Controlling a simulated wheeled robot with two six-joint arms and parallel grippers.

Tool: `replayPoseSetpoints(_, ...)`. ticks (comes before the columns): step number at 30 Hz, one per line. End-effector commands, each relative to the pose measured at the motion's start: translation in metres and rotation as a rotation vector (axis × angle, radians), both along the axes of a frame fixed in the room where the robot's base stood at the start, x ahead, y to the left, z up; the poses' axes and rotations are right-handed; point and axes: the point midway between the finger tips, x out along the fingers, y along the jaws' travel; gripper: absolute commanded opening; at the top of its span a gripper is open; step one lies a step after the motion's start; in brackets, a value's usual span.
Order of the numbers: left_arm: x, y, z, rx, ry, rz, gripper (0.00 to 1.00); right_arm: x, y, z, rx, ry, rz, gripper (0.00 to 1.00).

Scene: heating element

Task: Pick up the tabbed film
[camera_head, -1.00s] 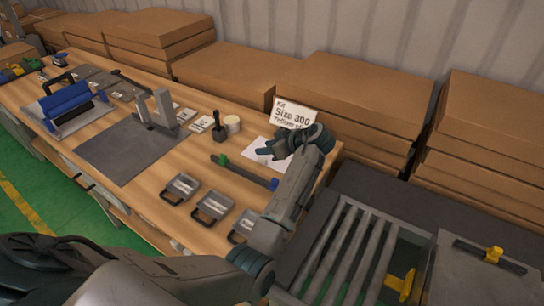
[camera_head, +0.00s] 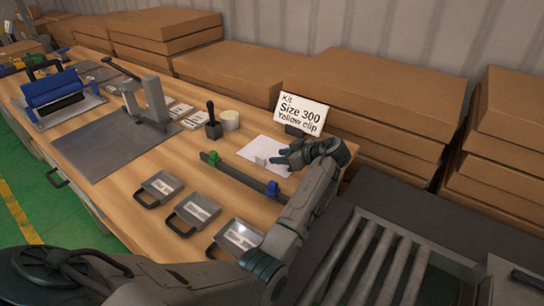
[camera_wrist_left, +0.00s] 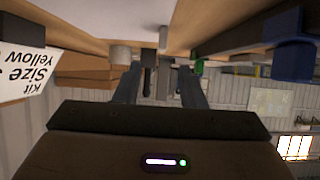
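A white sheet (camera_head: 257,150) lies on the wooden table in the head view; I cannot be sure that it is the tabbed film. A small pale block (camera_head: 261,160) shows at it, just left of my fingers. My left gripper (camera_head: 284,158) is over the sheet's right part, its fingers pointing left. In the left wrist view, which looks upside down, the two fingers (camera_wrist_left: 158,88) stand apart with nothing clearly held between them. The sheet (camera_wrist_left: 145,14) shows at the top there. Whether the fingers touch it is unclear. My right gripper is not in view.
A bar with a green clip (camera_head: 214,157) and a blue clip (camera_head: 272,188) lies in front. A sign (camera_head: 302,112) reads "Kit Size 300 Yellow clip". A pale roll (camera_head: 230,120) and a black-handled block (camera_head: 213,130) stand left. Several handled trays (camera_head: 194,212) sit nearer.

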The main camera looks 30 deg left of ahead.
Motion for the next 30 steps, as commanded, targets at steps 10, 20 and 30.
replayPoseSetpoints(10,0.001,0.027,-0.013,0.0,0.002,-0.001,0.36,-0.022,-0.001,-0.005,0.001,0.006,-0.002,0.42)
replayPoseSetpoints(20,0.001,0.063,-0.033,0.0,0.003,-0.001,0.36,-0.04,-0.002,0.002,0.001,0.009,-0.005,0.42)
replayPoseSetpoints(30,0.001,0.068,-0.037,-0.001,0.001,0.0,0.3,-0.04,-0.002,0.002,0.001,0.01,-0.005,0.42)
